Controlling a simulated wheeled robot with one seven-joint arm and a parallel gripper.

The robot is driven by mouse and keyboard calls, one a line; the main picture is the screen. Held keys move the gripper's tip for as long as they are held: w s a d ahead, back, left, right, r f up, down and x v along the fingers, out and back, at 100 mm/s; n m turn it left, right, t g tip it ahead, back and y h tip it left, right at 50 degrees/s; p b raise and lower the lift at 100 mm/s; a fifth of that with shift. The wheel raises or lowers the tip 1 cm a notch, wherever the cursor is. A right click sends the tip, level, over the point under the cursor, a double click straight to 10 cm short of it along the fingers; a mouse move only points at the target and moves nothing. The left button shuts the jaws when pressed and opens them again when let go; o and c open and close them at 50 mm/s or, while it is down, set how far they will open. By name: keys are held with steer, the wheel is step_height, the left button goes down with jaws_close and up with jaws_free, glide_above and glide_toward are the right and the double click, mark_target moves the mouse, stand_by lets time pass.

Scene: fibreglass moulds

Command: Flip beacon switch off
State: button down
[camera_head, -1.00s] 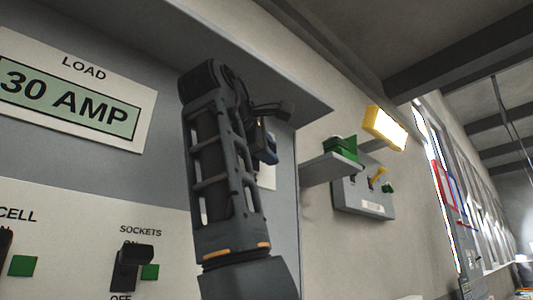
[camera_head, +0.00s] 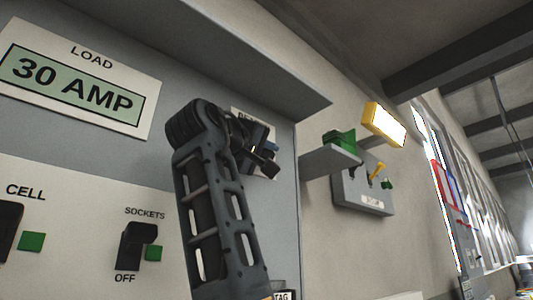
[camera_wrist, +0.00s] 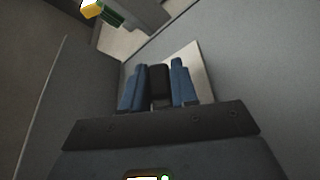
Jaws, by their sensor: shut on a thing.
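My gripper (camera_head: 262,152) is at the right part of the grey panel, in front of a pale label plate (camera_head: 238,113) whose lettering is mostly hidden by my arm. In the wrist view my two blue fingers (camera_wrist: 157,80) stand on either side of a dark switch handle (camera_wrist: 158,82) and are shut on it. The pale plate (camera_wrist: 203,62) shows behind them. The handle's ON or OFF marks cannot be read.
The sockets switch (camera_head: 135,245) and the cell switch (camera_head: 8,230) have green squares beside them. A load plate (camera_head: 75,85) is above. A lit yellow lamp (camera_head: 385,125), a grey shelf (camera_head: 325,158) and a wall box (camera_head: 362,195) are at right.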

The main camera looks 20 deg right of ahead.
steer(key=shift+f, duration=0.2)
stand_by(0.4)
steer(key=c, duration=1)
jaws_free()
steer(key=shift+o, duration=0.2)
steer(key=shift+a, duration=0.1)
steer(key=b+v, duration=0.1)
steer(key=v, duration=0.6)
steer(key=shift+a+b, duration=0.25)
steer(key=shift+b, duration=0.15)
steer(key=shift+s+f, duration=0.15)
steer(key=shift+s, duration=0.1)
